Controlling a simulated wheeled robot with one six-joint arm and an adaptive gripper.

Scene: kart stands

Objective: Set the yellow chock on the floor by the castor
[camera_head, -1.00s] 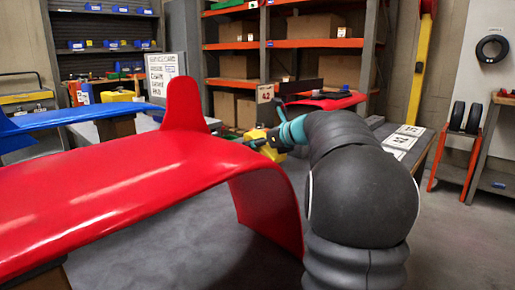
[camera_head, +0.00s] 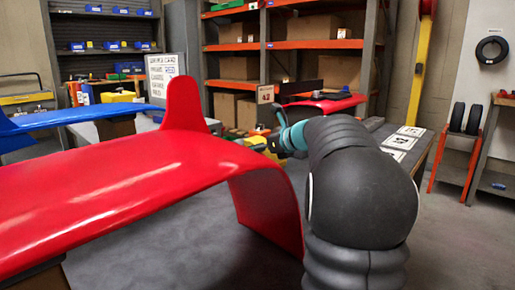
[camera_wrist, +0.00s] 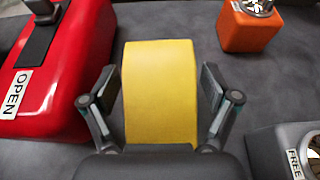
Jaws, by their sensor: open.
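The yellow chock (camera_wrist: 160,95) stands in the middle of the wrist view, on a grey surface. My gripper (camera_wrist: 158,88) is open, with one finger on each side of the chock and visible gaps between the fingers and its sides. In the head view, my gripper (camera_head: 277,140) is at the end of the arm, just beyond the red panel's right edge. Yellow patches show beside it there, too small and covered to tell apart. I cannot pick out the castor with certainty.
In the wrist view, a red block (camera_wrist: 58,75) labelled OPEN is left, an orange block (camera_wrist: 248,30) upper right, and a grey block (camera_wrist: 275,150) labelled FREE lower right. A large red curved panel (camera_head: 130,190) fills the head view's left. Open floor (camera_head: 450,250) lies right.

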